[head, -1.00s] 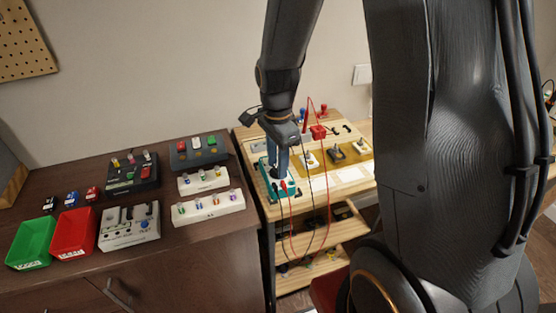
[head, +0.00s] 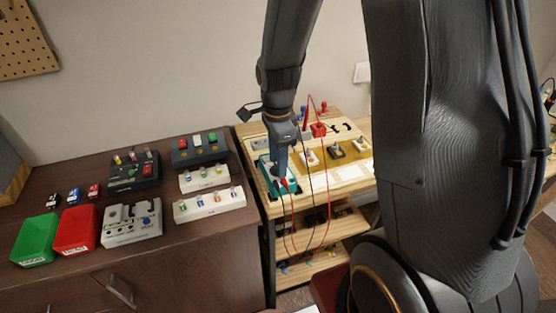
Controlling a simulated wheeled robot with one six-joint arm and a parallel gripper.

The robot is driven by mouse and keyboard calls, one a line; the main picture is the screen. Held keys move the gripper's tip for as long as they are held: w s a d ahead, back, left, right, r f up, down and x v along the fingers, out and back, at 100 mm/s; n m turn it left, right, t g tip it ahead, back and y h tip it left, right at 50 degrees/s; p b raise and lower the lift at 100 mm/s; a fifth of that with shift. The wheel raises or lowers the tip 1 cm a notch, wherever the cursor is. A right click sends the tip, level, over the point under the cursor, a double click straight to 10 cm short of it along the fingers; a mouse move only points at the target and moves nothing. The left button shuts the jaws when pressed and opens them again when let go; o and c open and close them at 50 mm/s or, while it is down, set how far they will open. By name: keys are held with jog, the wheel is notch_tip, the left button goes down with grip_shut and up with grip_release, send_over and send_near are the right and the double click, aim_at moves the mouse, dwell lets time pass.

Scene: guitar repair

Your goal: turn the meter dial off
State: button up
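The teal meter (head: 291,187) lies near the left edge of the wooden workbench, with red and black leads at its front end. My gripper (head: 281,177) points down over the meter's face, its tips at or just above the dial area. The dial itself is hidden behind my fingers, so its setting does not show. The fingers overlap in this view, and I cannot tell whether they touch or grip the dial.
Red and black leads hang off the bench front past the lower shelf (head: 318,262). Several small switches stand on a yellow mat (head: 359,166) to the right. The dark cabinet (head: 182,248) at left holds a green bin (head: 36,240), a red bin (head: 76,229) and pedal-like boxes.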

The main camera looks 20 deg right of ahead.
jog(key=shift+o, duration=0.8)
jog(key=shift+r, duration=0.1)
notch_tip(320, 180, up, 8)
jog(key=p, duration=0.6)
jog(key=shift+p, duration=0.3)
jog(key=n+b, duration=0.1)
jog(key=s+n+b, duration=0.1)
jog(key=shift+s+f+n, duration=0.15)
jog(key=shift+f+n, duration=0.15)
jog(key=shift+n, duration=0.1)
jog(key=s+n+b, duration=0.2)
jog(key=n, duration=0.2)
jog(key=s+f+n+b, duration=0.1)
jog(key=s+n+b, duration=0.1)
jog(key=n, duration=0.2)
jog(key=s+f+n+t+b, duration=0.1)
jog(key=s+n+b, duration=0.1)
jog(key=s+n, duration=0.1)
jog(key=shift+a+f+n, duration=0.1)
jog(key=shift+f+n, duration=0.15)
jog(key=shift+n, duration=0.45)
jog(key=shift+s+f+n+b, duration=0.3)
jog(key=shift+s+n+b, duration=0.4)
jog(key=shift+n, duration=0.7)
